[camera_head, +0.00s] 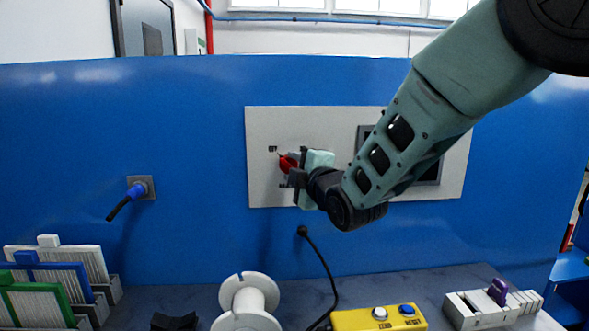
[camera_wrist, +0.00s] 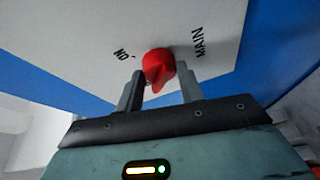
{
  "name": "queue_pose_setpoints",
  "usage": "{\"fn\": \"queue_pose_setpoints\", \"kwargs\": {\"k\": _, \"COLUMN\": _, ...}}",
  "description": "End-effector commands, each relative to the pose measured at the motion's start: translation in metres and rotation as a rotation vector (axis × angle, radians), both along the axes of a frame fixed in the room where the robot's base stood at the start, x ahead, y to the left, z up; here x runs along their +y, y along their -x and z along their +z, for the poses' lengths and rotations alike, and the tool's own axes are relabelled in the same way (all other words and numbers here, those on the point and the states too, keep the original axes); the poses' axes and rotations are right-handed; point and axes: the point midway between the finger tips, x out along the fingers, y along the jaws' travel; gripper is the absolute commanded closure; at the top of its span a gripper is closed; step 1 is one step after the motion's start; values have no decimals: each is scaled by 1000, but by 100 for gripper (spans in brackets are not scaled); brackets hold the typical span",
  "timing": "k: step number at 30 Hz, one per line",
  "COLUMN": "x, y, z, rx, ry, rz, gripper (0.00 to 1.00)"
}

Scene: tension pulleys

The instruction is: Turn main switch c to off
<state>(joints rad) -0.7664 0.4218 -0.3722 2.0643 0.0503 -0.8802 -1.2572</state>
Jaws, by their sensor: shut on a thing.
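The main switch (camera_wrist: 157,67) is a red rotary knob on a light grey panel (camera_head: 350,125) fixed to the blue wall. In the wrist view, "MAIN" is printed to the right of the knob and "ON" to its upper left. No "OFF" label is readable there. My gripper (camera_wrist: 160,86) has one finger on each side of the knob and is shut on it. In the head view, the knob (camera_head: 287,163) shows at the left of my gripper (camera_head: 292,168), which partly hides it and the lettering below it.
My arm covers part of a dark-framed window (camera_head: 428,172) on the panel. A blue plug (camera_head: 137,190) sticks out of the wall at left. Below are a white spool (camera_head: 249,290), a yellow button box (camera_head: 380,318), grey racks (camera_head: 55,260) and a grey block with a purple piece (camera_head: 497,290).

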Motion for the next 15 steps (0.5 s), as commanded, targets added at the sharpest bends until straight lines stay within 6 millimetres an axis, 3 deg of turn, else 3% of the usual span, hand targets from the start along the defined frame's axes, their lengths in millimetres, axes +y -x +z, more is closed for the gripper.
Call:
{"fn": "queue_pose_setpoints", "kwargs": {"k": 2, "x": 1, "y": 1, "z": -1, "rx": 2, "ry": 3, "rz": 3, "gripper": 85}}
{"fn": "queue_pose_setpoints", "kwargs": {"k": 3, "x": 1, "y": 1, "z": -1, "rx": 3, "ry": 3, "rz": 3, "gripper": 60}}
{"fn": "queue_pose_setpoints", "kwargs": {"k": 5, "x": 1, "y": 1, "z": -1, "rx": 2, "ry": 2, "rz": 3, "gripper": 43}}
{"fn": "queue_pose_setpoints", "kwargs": {"k": 15, "x": 0, "y": 2, "z": -1, "rx": 1, "ry": 0, "rz": 1, "gripper": 41}}
